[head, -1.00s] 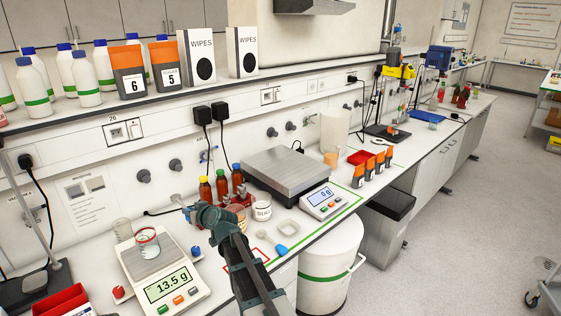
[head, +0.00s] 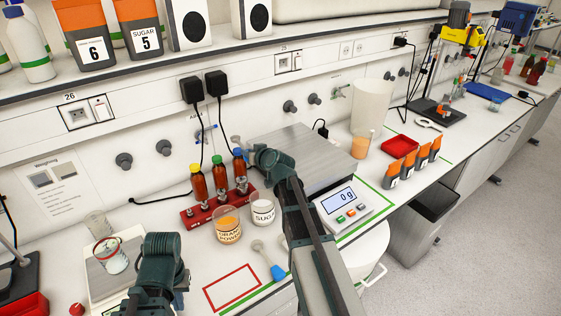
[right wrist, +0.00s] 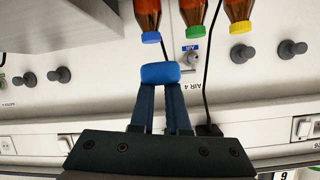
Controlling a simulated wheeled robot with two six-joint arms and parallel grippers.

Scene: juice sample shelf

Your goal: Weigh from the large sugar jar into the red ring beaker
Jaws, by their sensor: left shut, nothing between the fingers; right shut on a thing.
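The white jar labelled SUGAR (head: 263,212) stands on the bench beside a beaker of orange powder (head: 228,226). The beaker with a red ring (head: 112,258) stands on the left balance (head: 131,240); its display is hidden by my left arm. My right gripper (head: 258,152) is above and behind the sugar jar. In the right wrist view its fingers are shut on a blue handle (right wrist: 160,73). A small pale piece (head: 237,141) shows beside that gripper in the head view. My left gripper (head: 137,303) is low in front of the left balance, shut and empty.
Several capped bottles (head: 199,184) stand in a red rack behind the jars. A blue-handled scoop (head: 277,272) lies near a red outlined rectangle (head: 231,288) on the bench. A large balance (head: 312,160) reading 0 g is at the right. An empty beaker (head: 97,224) stands behind the left balance.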

